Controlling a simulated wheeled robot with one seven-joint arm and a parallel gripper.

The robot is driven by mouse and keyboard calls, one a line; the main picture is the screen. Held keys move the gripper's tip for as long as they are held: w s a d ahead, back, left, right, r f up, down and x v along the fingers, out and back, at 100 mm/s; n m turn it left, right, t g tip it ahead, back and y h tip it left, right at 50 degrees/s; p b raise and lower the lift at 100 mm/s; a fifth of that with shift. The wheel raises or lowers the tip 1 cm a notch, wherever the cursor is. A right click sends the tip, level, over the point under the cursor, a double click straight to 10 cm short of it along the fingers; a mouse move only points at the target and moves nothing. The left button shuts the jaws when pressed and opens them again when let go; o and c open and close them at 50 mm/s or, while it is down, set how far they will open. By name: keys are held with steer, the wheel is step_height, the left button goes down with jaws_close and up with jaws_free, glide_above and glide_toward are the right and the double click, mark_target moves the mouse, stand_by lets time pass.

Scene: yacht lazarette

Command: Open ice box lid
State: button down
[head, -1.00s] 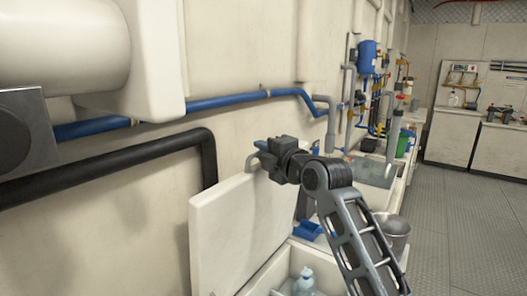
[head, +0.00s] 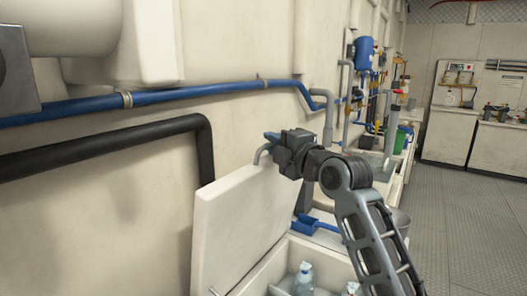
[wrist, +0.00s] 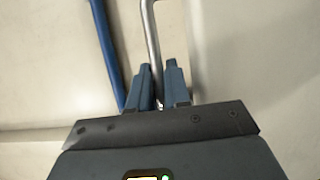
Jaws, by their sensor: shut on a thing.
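The ice box lid (head: 236,232) is a cream panel standing raised, close to upright, on the left of the open ice box (head: 262,277) in the head view. Clear bottles (head: 303,278) show inside the box. A metal handle (head: 263,151) curves up at the lid's top edge. My gripper (head: 272,138) is at that handle. In the wrist view the two blue fingers of my gripper (wrist: 158,88) are closed around the lower part of the handle (wrist: 151,38). The lid's hinge side is hard to make out.
A blue pipe (head: 190,95) and a black pipe (head: 110,143) run along the wall behind the lid. A blue scoop-like object (head: 312,225) lies beyond the box. Open floor (head: 460,215) lies to the right.

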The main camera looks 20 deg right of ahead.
steer(key=s+d+f+m+t+b, duration=0.1)
steer(key=s+d+f+b, duration=0.1)
steer(key=s+d+b, duration=0.3)
steer(key=s+b, duration=0.2)
steer(key=b, duration=0.2)
steer(key=shift+f+t+b, duration=0.35)
steer(key=shift+f+t, duration=0.05)
steer(key=shift+d, duration=0.1)
steer(key=c, duration=1.4)
jaws_free()
steer(key=shift+c, duration=0.2)
steer(key=b+v, duration=0.1)
steer(key=v, duration=0.6)
steer(key=shift+s, duration=0.4)
steer(key=shift+d, duration=0.15)
